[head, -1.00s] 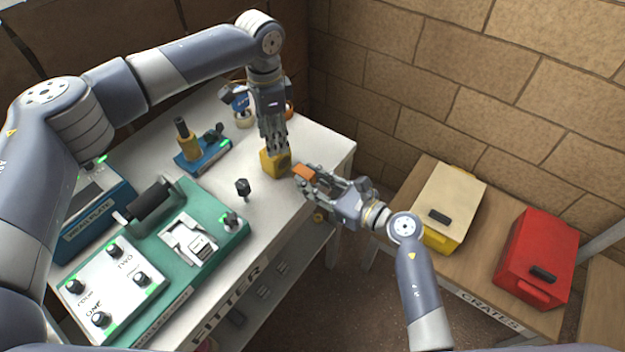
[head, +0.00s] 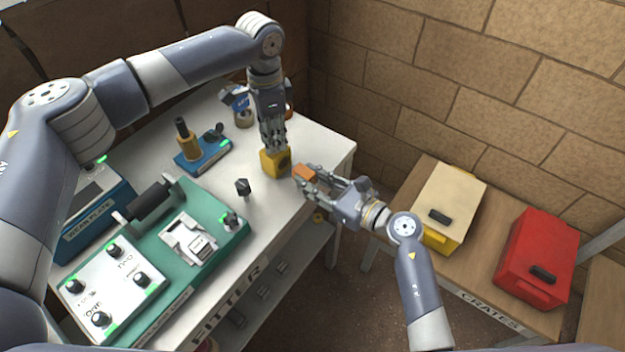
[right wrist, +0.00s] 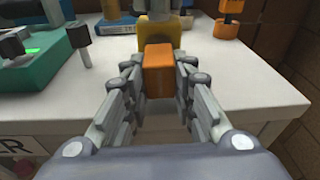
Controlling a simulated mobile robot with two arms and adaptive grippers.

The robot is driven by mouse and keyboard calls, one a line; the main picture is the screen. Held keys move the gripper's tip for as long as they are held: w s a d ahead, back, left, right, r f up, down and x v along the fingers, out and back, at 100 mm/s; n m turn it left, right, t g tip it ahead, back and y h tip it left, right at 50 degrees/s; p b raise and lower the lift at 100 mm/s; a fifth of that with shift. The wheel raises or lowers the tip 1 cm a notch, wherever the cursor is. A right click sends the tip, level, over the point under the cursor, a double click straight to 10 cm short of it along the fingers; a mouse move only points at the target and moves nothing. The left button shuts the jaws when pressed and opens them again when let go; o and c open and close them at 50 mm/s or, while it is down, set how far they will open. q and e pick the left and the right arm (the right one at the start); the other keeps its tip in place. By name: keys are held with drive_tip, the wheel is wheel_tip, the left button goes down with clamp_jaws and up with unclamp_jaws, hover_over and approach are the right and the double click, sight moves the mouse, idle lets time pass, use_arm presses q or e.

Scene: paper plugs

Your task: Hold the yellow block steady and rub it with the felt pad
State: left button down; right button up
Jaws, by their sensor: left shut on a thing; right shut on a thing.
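The yellow block (head: 275,163) stands on the white table near its right edge, with a dark round mark on one face. My left gripper (head: 273,146) comes down from above and is shut on the block's top. The block also shows in the right wrist view (right wrist: 172,38), behind the orange pad. My right gripper (head: 303,180) is shut on an orange block-like pad (head: 305,173), which I take for the felt pad. The pad (right wrist: 159,72) sits between both fingers in the right wrist view. It is close to the yellow block's near side; I cannot tell whether they touch.
A small black knob-like piece (head: 243,187) stands left of the block. A green fixture (head: 215,215) and a blue stand (head: 203,157) are on the table (head: 270,215). A yellow crate (head: 445,205) and a red crate (head: 537,255) stand on a side bench.

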sight(291, 191)
drive_tip(key=shift+r, duration=0.1)
idle(0.6)
drive_tip(key=shift+s, duration=0.1)
idle(1.1)
drive_tip(key=shift+s+a+f, duration=0.1)
drive_tip(key=shift+s+a, duration=0.2)
drive_tip(key=shift+a, duration=0.55)
drive_tip(key=shift+s+a+f, duration=0.1)
drive_tip(key=shift+s+a, duration=0.15)
drive_tip(key=shift+a, duration=0.6)
drive_tip(key=shift+x, duration=1)
idle(0.5)
drive_tip(key=shift+w+r, duration=0.1)
drive_tip(key=shift+r, duration=0.05)
drive_tip(key=shift+w+d, duration=1)
drive_tip(key=shift+w, duration=0.2)
drive_tip(key=shift+w+d, duration=0.95)
drive_tip(key=shift+w, duration=0.25)
drive_tip(key=shift+s+a, duration=0.1)
drive_tip(key=shift+s+a, duration=1.5)
drive_tip(key=shift+s, duration=0.25)
